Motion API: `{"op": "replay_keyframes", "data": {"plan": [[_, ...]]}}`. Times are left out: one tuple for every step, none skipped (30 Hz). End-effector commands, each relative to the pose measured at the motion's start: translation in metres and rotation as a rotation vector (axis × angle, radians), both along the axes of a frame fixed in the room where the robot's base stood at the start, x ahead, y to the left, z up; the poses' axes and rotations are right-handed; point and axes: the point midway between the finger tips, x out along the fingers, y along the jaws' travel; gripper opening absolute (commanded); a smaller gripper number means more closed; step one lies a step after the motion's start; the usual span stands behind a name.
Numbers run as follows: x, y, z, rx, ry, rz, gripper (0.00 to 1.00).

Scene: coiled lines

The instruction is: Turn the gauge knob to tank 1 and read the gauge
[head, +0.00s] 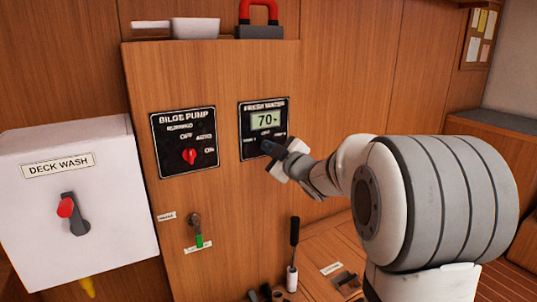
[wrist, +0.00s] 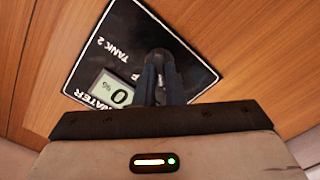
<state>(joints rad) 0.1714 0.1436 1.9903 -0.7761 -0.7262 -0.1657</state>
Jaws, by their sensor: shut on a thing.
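The black FRESH WATER panel (head: 246,122) is on the wooden wall, right of the bilge pump panel. Its gauge display (head: 268,120) reads 70 in the head view; only its end, a 0 and a percent sign, shows in the wrist view (wrist: 117,95). Small position labels sit below the display; TANK 2 is legible in the wrist view. My gripper (head: 270,148) is at the panel's lower part, its dark fingers (wrist: 161,70) shut on the gauge knob. The fingers hide the knob, so I cannot tell which label it points to.
The BILGE PUMP panel (head: 170,170) with a red knob is to the left. A white DECK WASH box (head: 110,195) with a red-tipped lever projects at far left.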

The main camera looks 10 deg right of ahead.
Motion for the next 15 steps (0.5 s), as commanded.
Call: {"op": "replay_keyframes", "data": {"plan": [[-0.0008, 0.0015, -0.0042, -0.005, 0.007, 0.003, 0.00], [-0.0008, 0.0015, -0.0042, -0.005, 0.007, 0.003, 0.00], [-0.0008, 0.0015, -0.0042, -0.005, 0.007, 0.003, 0.00], [-0.0008, 0.0016, -0.0043, -0.005, 0.007, 0.003, 0.00], [-0.0008, 0.0016, -0.0043, -0.005, 0.007, 0.004, 0.00], [-0.0009, 0.0017, -0.0043, -0.005, 0.007, 0.004, 0.00], [-0.0008, 0.0016, -0.0044, -0.005, 0.007, 0.004, 0.00], [-0.0009, 0.0017, -0.0045, -0.005, 0.007, 0.004, 0.00], [-0.0009, 0.0017, -0.0046, -0.005, 0.008, 0.003, 0.00], [-0.0009, 0.0017, -0.0046, -0.005, 0.008, 0.003, 0.10], [-0.0009, 0.0017, -0.0047, -0.005, 0.008, 0.003, 0.12], [-0.0008, 0.0017, -0.0046, -0.005, 0.008, 0.003, 0.16], [-0.0007, 0.0016, -0.0044, -0.004, 0.007, 0.003, 0.18], [-0.0007, 0.0016, -0.0041, -0.004, 0.007, 0.003, 0.20], [-0.0006, 0.0014, -0.0037, -0.004, 0.006, 0.003, 0.24]]}}
